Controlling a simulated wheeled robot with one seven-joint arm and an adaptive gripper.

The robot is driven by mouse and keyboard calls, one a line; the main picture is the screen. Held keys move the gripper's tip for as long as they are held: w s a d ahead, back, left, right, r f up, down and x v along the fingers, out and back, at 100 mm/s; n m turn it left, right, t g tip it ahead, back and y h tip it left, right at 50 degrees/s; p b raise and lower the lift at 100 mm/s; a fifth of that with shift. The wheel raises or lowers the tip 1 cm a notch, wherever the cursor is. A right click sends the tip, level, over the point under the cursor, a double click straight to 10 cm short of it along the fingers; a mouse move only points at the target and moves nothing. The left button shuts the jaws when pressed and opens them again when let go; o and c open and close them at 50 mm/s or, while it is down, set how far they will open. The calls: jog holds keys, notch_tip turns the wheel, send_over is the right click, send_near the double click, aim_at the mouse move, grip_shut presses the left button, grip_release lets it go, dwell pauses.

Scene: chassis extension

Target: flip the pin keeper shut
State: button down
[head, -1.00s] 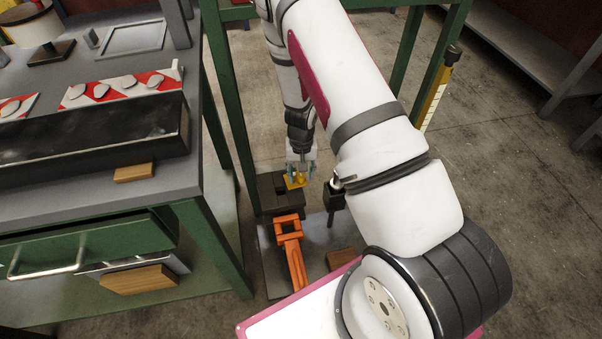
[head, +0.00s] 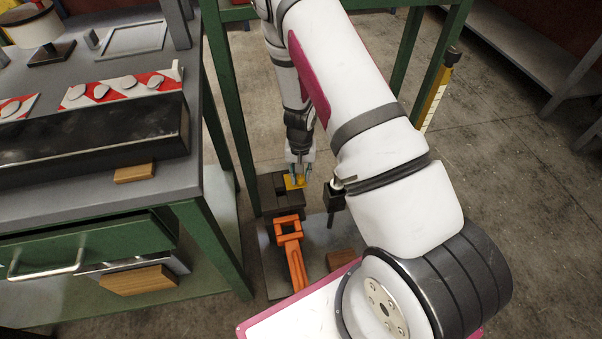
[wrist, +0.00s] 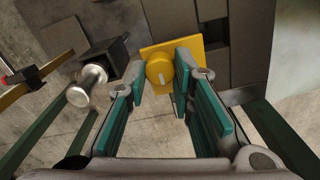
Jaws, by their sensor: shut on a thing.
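The pin keeper looks to be the yellow plate with a round yellow knob (wrist: 160,68) in the wrist view. In the head view its yellow plate (head: 294,183) is small and sits at the far end of the dark block (head: 283,202). My gripper (wrist: 168,75) has its green-padded fingers on either side of the knob and is shut on it. It also shows in the head view (head: 301,177), pointing down at the plate. The fingers partly hide the near edge of the plate, and its hinge cannot be made out.
A black block with a silver pin (wrist: 88,86) is left of the keeper in the wrist view. An orange toggle-like part (head: 289,240) lies in front of the dark block. Green bench legs (head: 214,247) stand at left, and a wooden block (head: 342,259) lies at right.

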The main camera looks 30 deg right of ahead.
aim_at(301, 176)
jog(key=c, duration=1.4)
grip_release()
jog(key=shift+o, duration=0.2)
notch_tip(301, 176, up, 12)
